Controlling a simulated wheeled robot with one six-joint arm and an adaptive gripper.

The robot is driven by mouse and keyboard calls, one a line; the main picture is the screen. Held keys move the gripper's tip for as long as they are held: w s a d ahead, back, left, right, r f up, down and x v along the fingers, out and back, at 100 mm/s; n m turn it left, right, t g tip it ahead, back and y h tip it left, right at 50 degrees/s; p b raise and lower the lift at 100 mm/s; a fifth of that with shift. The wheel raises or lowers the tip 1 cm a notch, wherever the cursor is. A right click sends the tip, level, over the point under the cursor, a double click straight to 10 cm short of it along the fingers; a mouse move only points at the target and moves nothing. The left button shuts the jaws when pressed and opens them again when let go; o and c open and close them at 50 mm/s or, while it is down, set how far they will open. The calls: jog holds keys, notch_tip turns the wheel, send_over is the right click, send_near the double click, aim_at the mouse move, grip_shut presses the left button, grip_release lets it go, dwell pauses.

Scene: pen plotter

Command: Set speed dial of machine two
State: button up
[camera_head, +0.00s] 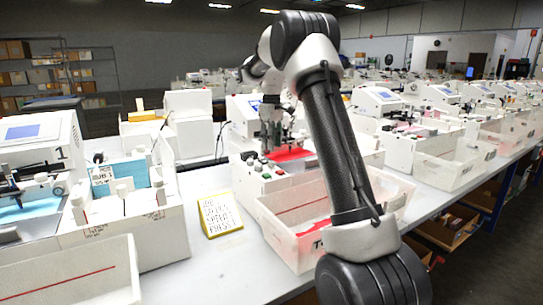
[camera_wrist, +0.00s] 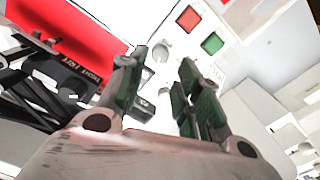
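The machine with a red sheet (camera_head: 290,153) stands in the middle of the head view, right of a machine marked 1 (camera_head: 40,140). I cannot read its own number. Its front panel (camera_head: 248,176) carries several small knobs and buttons. In the wrist view the white panel (camera_wrist: 225,18) shows a red button (camera_wrist: 189,19), a green button (camera_wrist: 212,43) and a pale round knob (camera_wrist: 160,52). My gripper (camera_wrist: 165,85) is open, its green-padded fingers apart over the panel with nothing clearly between them. It also shows above the machine in the head view (camera_head: 270,135). Dial markings are too small to read.
A yellow-edged note card (camera_head: 220,214) stands on the table (camera_head: 215,262) left of a white bin (camera_head: 290,225). Another white bin (camera_head: 70,275) stands at the front left. In the wrist view, dark machine parts (camera_wrist: 65,75) lie beside the red sheet. More machines line the right.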

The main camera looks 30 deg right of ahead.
notch_tip(320, 180, up, 5)
jog(key=shift+f, duration=0.15)
dwell(0.5)
